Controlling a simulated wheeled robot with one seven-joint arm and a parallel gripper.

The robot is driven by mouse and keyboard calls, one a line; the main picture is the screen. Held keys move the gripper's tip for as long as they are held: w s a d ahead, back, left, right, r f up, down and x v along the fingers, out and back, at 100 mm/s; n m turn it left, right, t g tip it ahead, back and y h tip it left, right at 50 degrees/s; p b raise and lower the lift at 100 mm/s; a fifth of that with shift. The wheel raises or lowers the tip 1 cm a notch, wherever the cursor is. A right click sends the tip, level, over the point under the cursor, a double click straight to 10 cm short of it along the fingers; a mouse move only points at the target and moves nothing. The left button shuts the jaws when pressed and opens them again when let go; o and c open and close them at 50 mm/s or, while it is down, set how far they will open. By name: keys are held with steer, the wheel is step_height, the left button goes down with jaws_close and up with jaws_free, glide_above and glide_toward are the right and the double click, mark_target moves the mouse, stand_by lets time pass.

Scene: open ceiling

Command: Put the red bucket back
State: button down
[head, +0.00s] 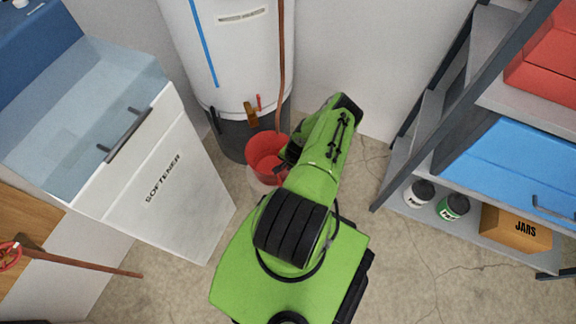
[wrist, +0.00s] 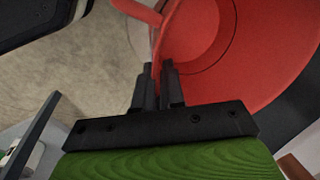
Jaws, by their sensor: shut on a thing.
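The red bucket (head: 264,155) is in front of the dark base of the white tank, with its open top toward the camera. It also shows in the wrist view (wrist: 270,60), where its round inside fills the upper right. My gripper (wrist: 158,72) is shut on the bucket's near rim, one finger on each side of the wall. In the head view my green arm reaches over the bucket's right side and hides my fingers. A pale patch (head: 262,184) shows just below the bucket. I cannot tell whether the bucket touches the floor.
The white tank (head: 235,55) with a copper pipe (head: 281,60) stands behind the bucket. A white softener cabinet (head: 165,185) is at left. A shelf rack (head: 400,170) with cans, a jars box (head: 515,232) and bins is at right. Concrete floor is open between.

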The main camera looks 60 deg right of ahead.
steer(key=shift+f, duration=0.1)
steer(key=c, duration=1.2)
jaws_free()
steer(key=shift+c, duration=0.2)
steer(key=p+v, duration=0.5)
steer(key=v, duration=0.7)
steer(key=shift+r, duration=0.25)
